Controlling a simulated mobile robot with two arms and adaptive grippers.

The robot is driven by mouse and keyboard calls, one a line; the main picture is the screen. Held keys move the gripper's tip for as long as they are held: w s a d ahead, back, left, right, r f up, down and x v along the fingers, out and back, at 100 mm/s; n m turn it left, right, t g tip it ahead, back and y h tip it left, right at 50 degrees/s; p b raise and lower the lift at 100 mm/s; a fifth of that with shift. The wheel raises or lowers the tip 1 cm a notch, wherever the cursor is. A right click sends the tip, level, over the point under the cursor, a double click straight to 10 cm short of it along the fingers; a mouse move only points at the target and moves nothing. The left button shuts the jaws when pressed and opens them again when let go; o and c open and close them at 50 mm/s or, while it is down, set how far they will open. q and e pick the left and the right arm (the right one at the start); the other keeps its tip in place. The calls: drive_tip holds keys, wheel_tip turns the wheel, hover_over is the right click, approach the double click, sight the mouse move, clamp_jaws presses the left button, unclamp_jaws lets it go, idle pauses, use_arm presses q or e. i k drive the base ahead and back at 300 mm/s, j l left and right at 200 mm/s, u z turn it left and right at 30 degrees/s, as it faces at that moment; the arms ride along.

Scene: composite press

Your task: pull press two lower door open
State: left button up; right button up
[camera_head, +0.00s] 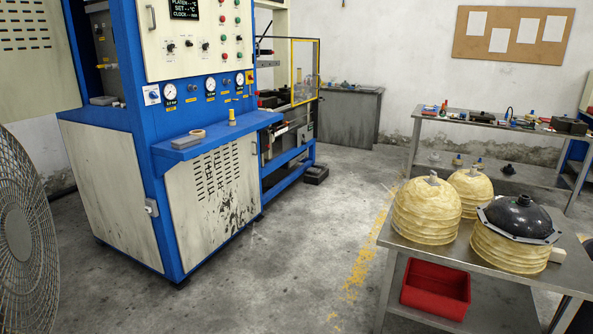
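A blue-framed press (143,130) stands at the left, with a cream control panel (190,38) of gauges, knobs and lights. Below its blue ledge (196,140) is a cream lower door (212,200) with rows of vent slots and dark stains. The door looks shut, flush in the frame. I see no label that tells which press this is. Neither of my grippers is in view.
A fan (22,235) stands at the left edge. A metal table (450,252) at the right holds ribbed yellowish domes (427,212) and a black dome (518,217); a red bin (436,287) sits below. The concrete floor (300,240) before the door is clear.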

sight(212, 195)
drive_tip(key=i, duration=3.9)
